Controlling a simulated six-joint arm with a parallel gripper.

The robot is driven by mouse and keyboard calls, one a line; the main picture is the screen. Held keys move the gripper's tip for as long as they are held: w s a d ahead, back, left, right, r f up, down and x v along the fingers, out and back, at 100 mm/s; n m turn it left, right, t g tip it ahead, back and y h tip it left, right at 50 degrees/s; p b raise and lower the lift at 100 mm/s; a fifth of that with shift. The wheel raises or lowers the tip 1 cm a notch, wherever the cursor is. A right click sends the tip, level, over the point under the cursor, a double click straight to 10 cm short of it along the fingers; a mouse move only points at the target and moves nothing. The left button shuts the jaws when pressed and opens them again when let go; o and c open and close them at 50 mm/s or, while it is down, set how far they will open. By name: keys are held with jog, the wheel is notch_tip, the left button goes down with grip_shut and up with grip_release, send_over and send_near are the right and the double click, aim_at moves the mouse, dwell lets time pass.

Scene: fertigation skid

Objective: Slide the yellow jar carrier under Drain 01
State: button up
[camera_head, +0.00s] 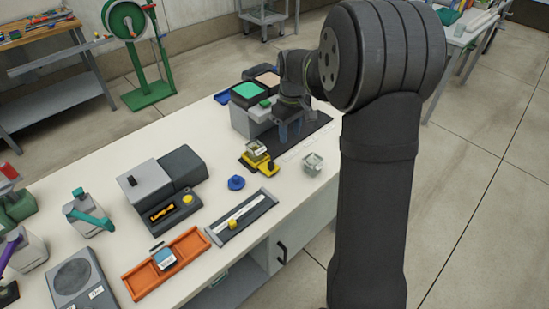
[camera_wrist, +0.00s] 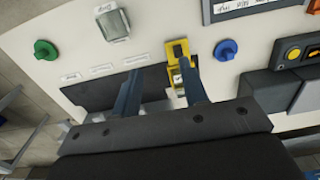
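My gripper (camera_head: 290,130) points down over the dark mat, behind and right of the carrier. In the wrist view my gripper (camera_wrist: 163,84) has its two blue fingers wide apart, with nothing visibly held. I cannot make out which spot is Drain 01; the labels are too small to read.
A clear square container (camera_head: 313,163) is right of the carrier, and a blue knob (camera_head: 236,183) is in front-left. A grey slide rail (camera_head: 215,233) and orange tray (camera_head: 135,283) lie nearer.

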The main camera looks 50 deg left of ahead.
notch_tip(320, 180, up, 2)
send_over(271, 162)
notch_tip(271, 162, down, 17)
dwell(0.3)
grip_shut()
